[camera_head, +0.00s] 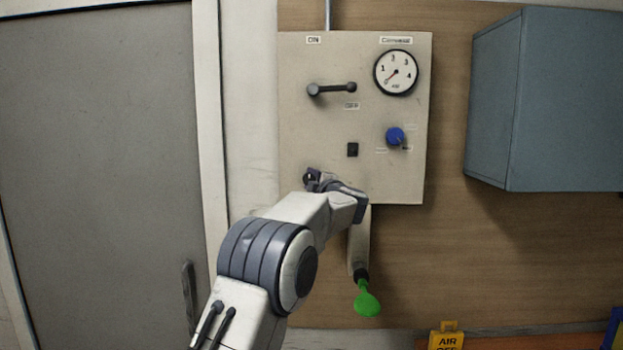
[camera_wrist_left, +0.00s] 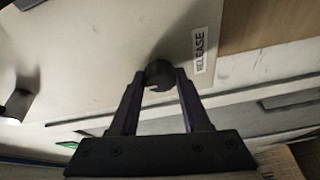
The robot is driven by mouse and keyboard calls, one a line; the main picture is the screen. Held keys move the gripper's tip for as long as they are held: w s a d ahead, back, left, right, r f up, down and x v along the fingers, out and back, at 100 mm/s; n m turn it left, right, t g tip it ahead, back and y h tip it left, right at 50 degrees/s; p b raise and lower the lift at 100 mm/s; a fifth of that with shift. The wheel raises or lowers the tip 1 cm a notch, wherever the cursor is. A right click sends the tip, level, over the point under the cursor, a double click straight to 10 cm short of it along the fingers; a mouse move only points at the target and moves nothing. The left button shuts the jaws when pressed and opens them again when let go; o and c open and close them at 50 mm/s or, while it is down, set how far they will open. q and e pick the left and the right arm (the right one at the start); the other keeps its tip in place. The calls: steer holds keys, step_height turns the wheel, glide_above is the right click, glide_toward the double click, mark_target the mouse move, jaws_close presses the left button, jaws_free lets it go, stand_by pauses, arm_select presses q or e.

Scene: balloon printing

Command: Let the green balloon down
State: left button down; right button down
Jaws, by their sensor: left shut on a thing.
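The green balloon (camera_head: 367,302) is small and hangs neck-up from a dark nozzle (camera_head: 361,274) below the panel (camera_head: 315,135). My left gripper (camera_head: 312,178) is at the lower left of the panel, well above and left of the balloon. In the left wrist view its two fingers are shut on a dark round release knob (camera_wrist_left: 159,73), beside a label (camera_wrist_left: 200,50) reading RELEASE. In the head view my wrist mostly hides this knob. My right gripper is not in view.
The panel carries a horizontal lever (camera_head: 332,89), a gauge (camera_head: 395,72) with its needle near 0, a blue knob (camera_head: 395,136) and a black switch (camera_head: 352,150). A blue-grey cabinet (camera_head: 570,100) hangs at right. A yellow AIR sign (camera_head: 447,338) stands at the bottom.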

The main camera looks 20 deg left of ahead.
arm_select(q)
steer(key=shift+f, duration=0.1)
stand_by(0.4)
steer(key=shift+c, duration=1.8)
jaws_free()
steer(key=b+v, duration=0.5)
steer(key=v, duration=0.5)
steer(key=shift+s, duration=0.2)
steer(key=shift+d, duration=0.15)
